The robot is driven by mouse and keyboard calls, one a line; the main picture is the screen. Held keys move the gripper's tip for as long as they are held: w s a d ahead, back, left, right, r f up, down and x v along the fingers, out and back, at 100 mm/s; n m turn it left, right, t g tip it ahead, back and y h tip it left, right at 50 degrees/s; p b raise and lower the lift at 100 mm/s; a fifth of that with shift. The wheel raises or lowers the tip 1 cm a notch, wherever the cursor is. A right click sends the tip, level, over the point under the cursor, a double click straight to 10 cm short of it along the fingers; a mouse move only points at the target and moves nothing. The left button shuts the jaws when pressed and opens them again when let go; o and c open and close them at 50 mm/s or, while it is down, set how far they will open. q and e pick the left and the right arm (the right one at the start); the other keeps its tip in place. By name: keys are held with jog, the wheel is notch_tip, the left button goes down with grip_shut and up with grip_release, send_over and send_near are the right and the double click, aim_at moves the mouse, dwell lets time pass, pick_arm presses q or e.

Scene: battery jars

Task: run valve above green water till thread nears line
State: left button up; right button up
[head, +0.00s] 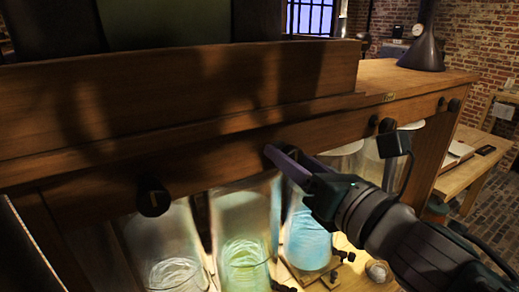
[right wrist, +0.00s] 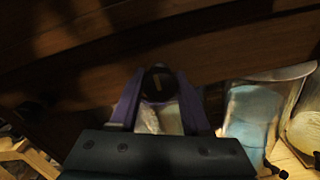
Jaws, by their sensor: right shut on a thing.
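My right gripper (head: 277,156) reaches up from the lower right to the front of the wooden beam, above the jar of green water (head: 245,256). In the right wrist view its purple fingers stand on both sides of a round dark valve knob (right wrist: 159,84) with a pale mark, and they are shut on it. The gripper hides this knob in the head view. The green water fills the lower part of its glass jar. I cannot make out a thread or a line on the jar. My left gripper is not in view.
A jar of pale water (head: 178,272) stands left of the green one under another dark knob (head: 153,198). A jar of blue water (head: 307,240) stands to the right, partly behind my right arm. More jars and knobs continue right. Small dark pieces lie on the lower shelf.

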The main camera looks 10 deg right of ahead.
grip_shut()
jog(key=n+b, duration=0.2)
jog(key=n, duration=0.1)
jog(key=shift+f+n, duration=0.25)
jog(key=shift+n, duration=0.05)
jog(key=shift+n+b, duration=0.5)
jog(key=shift+n, duration=0.4)
jog(key=shift+r+n, duration=0.15)
jog(key=shift+n, duration=0.55)
jog(key=shift+r, duration=0.1)
jog(key=shift+n+b, duration=0.4)
jog(key=shift+n, duration=1.2)
